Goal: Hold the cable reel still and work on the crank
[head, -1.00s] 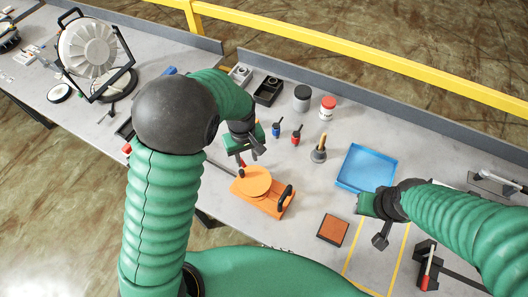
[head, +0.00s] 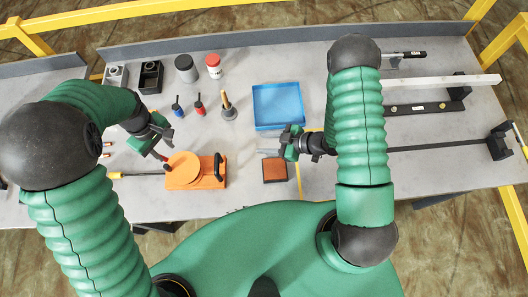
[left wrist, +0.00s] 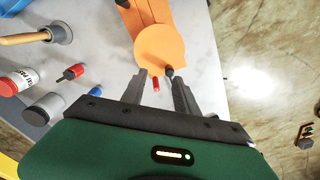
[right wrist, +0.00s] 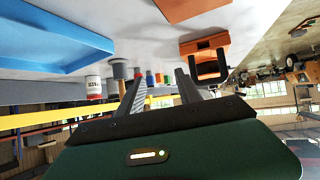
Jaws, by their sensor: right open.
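The cable reel (head: 207,180) is an orange base with a round orange disc (head: 184,166) and a black handle (head: 218,166) at its right end. In the left wrist view, a dark knob (left wrist: 169,72), apparently the crank's, stands at the disc's edge, with a small red piece beside it. My left gripper (head: 164,152) is at the disc's upper left; its fingers are open around the knob's area, contact unclear. My right gripper (head: 262,151) is open and empty, right of the reel and pointing at it. The black handle (right wrist: 208,65) shows beyond its fingers.
An orange-brown square pad (head: 275,170) lies just below my right gripper. A blue tray (head: 278,106) is behind it. A plunger-like tool (head: 228,107), small red and blue items and two jars stand behind the reel. A yellow-handled rod (head: 135,174) lies left of the reel.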

